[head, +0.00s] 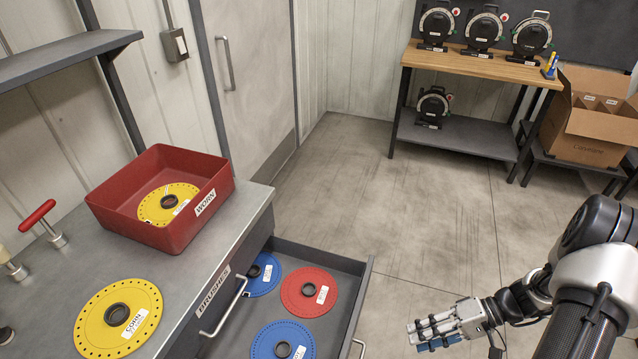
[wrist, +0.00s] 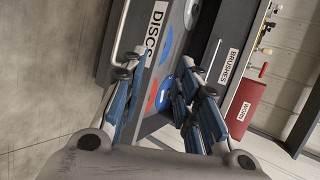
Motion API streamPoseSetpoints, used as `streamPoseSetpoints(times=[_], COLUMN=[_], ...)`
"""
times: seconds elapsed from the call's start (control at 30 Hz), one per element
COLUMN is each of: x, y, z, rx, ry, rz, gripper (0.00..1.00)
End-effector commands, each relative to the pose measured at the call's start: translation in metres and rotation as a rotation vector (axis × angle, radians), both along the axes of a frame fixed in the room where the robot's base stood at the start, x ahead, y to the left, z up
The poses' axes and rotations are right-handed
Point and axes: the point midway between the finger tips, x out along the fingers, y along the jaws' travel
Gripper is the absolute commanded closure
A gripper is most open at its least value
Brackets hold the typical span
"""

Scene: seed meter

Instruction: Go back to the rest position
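My gripper (head: 425,334) is at the lower right of the head view, over the floor and to the right of the open drawer, apart from it. In the wrist view my gripper (wrist: 162,80) has its two blue-padded fingers spread, with nothing between them. The drawer (head: 362,300) stands open and holds blue and red seed discs; in the wrist view its front (wrist: 150,30) reads DISCS. A yellow CORN disc (head: 90,322) lies on the counter. Another yellow disc (head: 160,213) lies in the red WORN bin (head: 130,222).
A closed BRUSHES drawer (head: 205,305) sits in the counter. A bench (head: 480,66) with several black seed meters stands at the back. A cardboard box (head: 595,140) is at the right. The middle floor (head: 380,190) is clear. The open drawer juts into the floor space.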

Motion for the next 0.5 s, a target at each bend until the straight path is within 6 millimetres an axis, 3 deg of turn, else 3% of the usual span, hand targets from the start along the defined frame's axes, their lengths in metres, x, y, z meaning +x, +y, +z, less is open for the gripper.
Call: streamPoseSetpoints(times=[0.03, 0.1, 0.3, 0.5], x=[0.005, 0.008, 0.008, -0.005], y=[0.003, 0.007, 0.025, 0.048], z=[0.022, 0.048, 0.119, 0.181], rx=[-0.049, -0.114, -0.305, -0.496], ry=[0.001, 0.012, 0.02, -0.011], rz=[0.03, 0.06, 0.122, 0.147], gripper=[0.71, 0.71, 0.71, 0.71])
